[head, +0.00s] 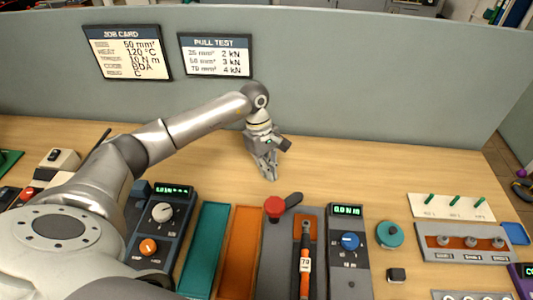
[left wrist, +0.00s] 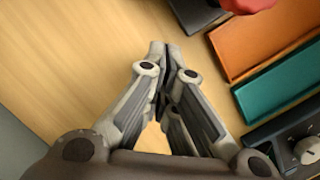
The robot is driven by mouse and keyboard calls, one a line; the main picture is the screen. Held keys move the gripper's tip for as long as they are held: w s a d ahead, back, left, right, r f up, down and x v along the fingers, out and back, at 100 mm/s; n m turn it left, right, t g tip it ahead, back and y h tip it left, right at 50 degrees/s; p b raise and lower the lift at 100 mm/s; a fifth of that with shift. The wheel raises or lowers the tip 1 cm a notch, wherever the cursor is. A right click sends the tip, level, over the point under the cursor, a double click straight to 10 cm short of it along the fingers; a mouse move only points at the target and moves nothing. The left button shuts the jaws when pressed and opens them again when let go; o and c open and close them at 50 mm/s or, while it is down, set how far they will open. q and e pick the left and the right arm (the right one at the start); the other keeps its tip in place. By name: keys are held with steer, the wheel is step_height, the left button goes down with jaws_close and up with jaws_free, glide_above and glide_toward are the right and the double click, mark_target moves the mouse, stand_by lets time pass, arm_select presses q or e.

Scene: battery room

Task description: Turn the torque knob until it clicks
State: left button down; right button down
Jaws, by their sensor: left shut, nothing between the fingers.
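My left gripper (head: 268,176) is shut and empty. It points down over bare wood behind the row of devices, and also shows in the left wrist view (left wrist: 167,48). Another unit, at left, has a white knob (head: 162,212) and an orange knob (head: 148,247); the white one shows in the left wrist view (left wrist: 307,150). I cannot tell from labels which is the torque knob. The gripper is apart from all knobs. My right gripper is not in view.
A red knob on a dark lever (head: 274,207) stands nearest the gripper. Teal (head: 205,250) and orange (head: 239,250) trays lie left of it. An orange-handled tool (head: 305,262) lies in a grey fixture. A partition (head: 330,80) with a job card (head: 127,52) stands behind. The wood right of the gripper is clear.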

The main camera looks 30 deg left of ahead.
arm_select(q)
steer(key=f, duration=0.1)
steer(key=d+f+p, duration=0.1)
steer(key=shift+s+d+f, duration=0.15)
steer(key=shift+d+f, duration=0.05)
steer(key=shift+f, duration=0.15)
steer(key=shift+s+d+p, duration=0.2)
steer(key=shift+d+p, duration=0.25)
steer(key=shift+d, duration=0.05)
steer(key=shift+s+d+p, duration=0.15)
steer(key=shift+d+p, duration=0.25)
steer(key=shift+d, duration=0.1)
steer(key=shift+s+d+f, duration=0.15)
steer(key=shift+s+d, duration=0.05)
steer(key=shift+d, duration=0.35)
